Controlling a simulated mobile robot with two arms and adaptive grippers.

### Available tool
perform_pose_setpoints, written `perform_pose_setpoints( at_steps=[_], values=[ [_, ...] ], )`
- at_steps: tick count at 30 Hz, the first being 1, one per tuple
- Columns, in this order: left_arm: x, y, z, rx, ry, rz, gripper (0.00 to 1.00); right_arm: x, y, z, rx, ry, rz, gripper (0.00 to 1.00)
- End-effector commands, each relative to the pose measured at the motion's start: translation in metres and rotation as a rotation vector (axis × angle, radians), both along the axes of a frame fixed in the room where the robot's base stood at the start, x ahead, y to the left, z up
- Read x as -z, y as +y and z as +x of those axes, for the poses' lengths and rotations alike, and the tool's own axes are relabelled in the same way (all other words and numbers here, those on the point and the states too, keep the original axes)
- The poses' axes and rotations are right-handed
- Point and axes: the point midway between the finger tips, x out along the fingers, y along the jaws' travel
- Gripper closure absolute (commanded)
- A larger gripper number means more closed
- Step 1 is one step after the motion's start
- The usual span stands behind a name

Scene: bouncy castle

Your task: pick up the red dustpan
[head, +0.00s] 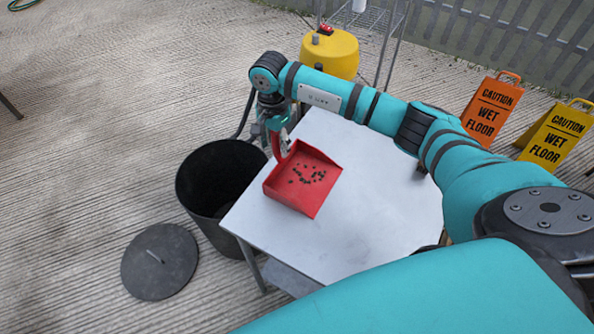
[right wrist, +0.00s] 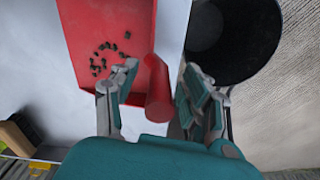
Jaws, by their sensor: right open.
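The red dustpan (head: 305,195) lies on the white table near its left edge, with several small dark bits in its pan. Its handle points up toward my right gripper (head: 280,145). In the right wrist view the dustpan (right wrist: 105,20) fills the upper left and its red handle (right wrist: 158,92) stands between the two fingers of my right gripper (right wrist: 162,95). The fingers are spread apart, one on each side of the handle; whether either touches it I cannot tell. My left gripper is not in view.
The white table (head: 375,185) is mostly bare to the right of the dustpan. A black bin (head: 195,190) stands open at the table's left, its lid (head: 160,262) on the ground. A yellow vacuum (head: 335,52) and two wet floor signs (head: 492,108) stand behind.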

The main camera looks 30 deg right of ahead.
Motion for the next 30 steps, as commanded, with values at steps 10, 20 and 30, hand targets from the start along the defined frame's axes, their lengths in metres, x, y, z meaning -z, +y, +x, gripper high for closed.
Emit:
perform_pose_setpoints(
  at_steps=[10,20,30],
  values=[
    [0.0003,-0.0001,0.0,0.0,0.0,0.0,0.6,-0.0003,0.0,0.0,0.0,0.0,0.0,0.86],
    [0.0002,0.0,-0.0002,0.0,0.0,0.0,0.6,-0.0005,-0.0001,0.0,0.0,0.0,0.0,1.0],
    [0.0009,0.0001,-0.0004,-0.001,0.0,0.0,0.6,-0.002,-0.0001,0.0003,0.0,-0.001,-0.001,1.0]
  ],
)
